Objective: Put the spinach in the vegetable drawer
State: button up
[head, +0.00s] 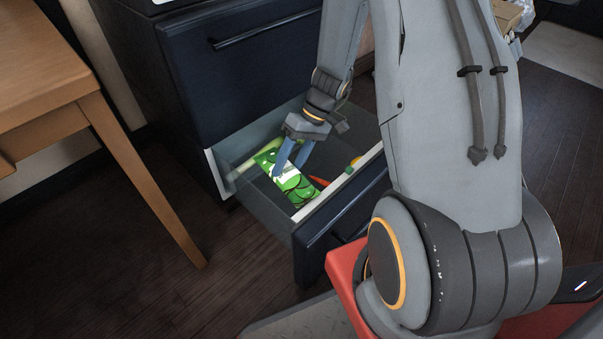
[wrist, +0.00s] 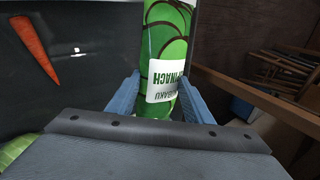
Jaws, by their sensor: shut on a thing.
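The spinach (head: 293,187) is a green packet with a white label. My gripper (head: 291,162) is shut on it, inside the outline of the open vegetable drawer (head: 266,212). In the wrist view the spinach (wrist: 165,60) stands between the two blue fingers of my gripper (wrist: 165,95), its label reading SPINACH. The drawer is pulled out low in the dark cabinet. I cannot tell whether the packet touches the drawer floor.
The drawer also holds an orange carrot (head: 319,181), which shows in the wrist view (wrist: 36,49), and a pale green vegetable (head: 258,153). A wooden table (head: 45,75) stands at the left. The dark wooden floor (head: 150,280) before it is clear.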

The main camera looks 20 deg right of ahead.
notch_tip(320, 180, down, 8)
jog(key=w+n+b, duration=0.1)
jog(key=b, duration=1)
send_over(292, 210)
jog(key=shift+n+g, duration=0.3)
jog(key=shift+g, duration=0.1)
notch_tip(292, 210, down, 11)
jog(key=shift+s+a+r, duration=0.1)
jog(key=o, duration=0.9)
jog(key=shift+r+p, duration=0.25)
jog(key=shift+p, duration=0.15)
jog(key=p+v, duration=0.5)
jog(key=v, duration=0.6)
jog(key=shift+r+p, duration=0.25)
jog(key=shift+p, duration=0.15)
